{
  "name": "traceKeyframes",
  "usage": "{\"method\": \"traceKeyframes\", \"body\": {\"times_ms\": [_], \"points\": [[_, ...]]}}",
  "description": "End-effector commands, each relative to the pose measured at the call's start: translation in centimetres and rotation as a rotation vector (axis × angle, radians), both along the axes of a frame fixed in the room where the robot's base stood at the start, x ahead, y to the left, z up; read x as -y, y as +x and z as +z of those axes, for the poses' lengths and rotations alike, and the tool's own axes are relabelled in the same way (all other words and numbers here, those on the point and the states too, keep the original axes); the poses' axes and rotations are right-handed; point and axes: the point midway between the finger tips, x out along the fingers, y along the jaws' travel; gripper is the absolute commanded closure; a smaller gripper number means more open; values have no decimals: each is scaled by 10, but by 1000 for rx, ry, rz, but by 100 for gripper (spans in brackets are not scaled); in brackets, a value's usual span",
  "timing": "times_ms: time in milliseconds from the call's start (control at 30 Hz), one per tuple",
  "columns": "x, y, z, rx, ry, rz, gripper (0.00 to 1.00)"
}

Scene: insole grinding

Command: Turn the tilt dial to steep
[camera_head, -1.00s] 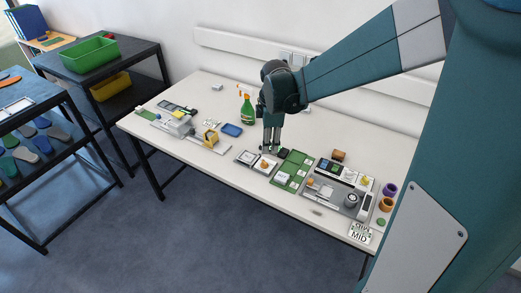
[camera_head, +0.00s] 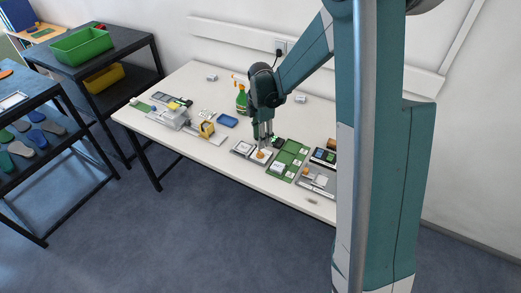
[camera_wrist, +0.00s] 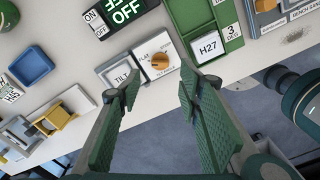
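The tilt dial is an orange knob (camera_wrist: 160,60) on a white plate marked FLAT at its upper left; the lettering at its lower edge is too small to read surely. A TILT label (camera_wrist: 119,74) sits left of it. In the head view the dial (camera_head: 261,155) is a small orange spot near the table's front edge. My gripper (camera_wrist: 159,84) is open and empty, one green finger on each side below the knob in the wrist view. It is apart from the knob in that picture. In the head view my gripper (camera_head: 264,143) points down just above the dial.
A green board (camera_wrist: 205,25) with an H27 card lies right of the dial. An ON/OFF sign (camera_wrist: 118,12) is behind it. A blue tray (camera_wrist: 30,64) and a yellow part (camera_wrist: 58,115) lie left. A spray bottle (camera_head: 241,97) stands behind my gripper.

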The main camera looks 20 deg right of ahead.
Motion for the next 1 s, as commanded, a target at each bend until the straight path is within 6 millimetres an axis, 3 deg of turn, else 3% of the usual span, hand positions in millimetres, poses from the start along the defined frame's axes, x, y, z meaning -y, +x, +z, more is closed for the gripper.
{"method": "traceKeyframes", "body": {"times_ms": [467, 1000], "points": [[0, 0, -8, 0, 0, -1, 65], [0, 0, -64, 1, 0, -1, 65]]}}
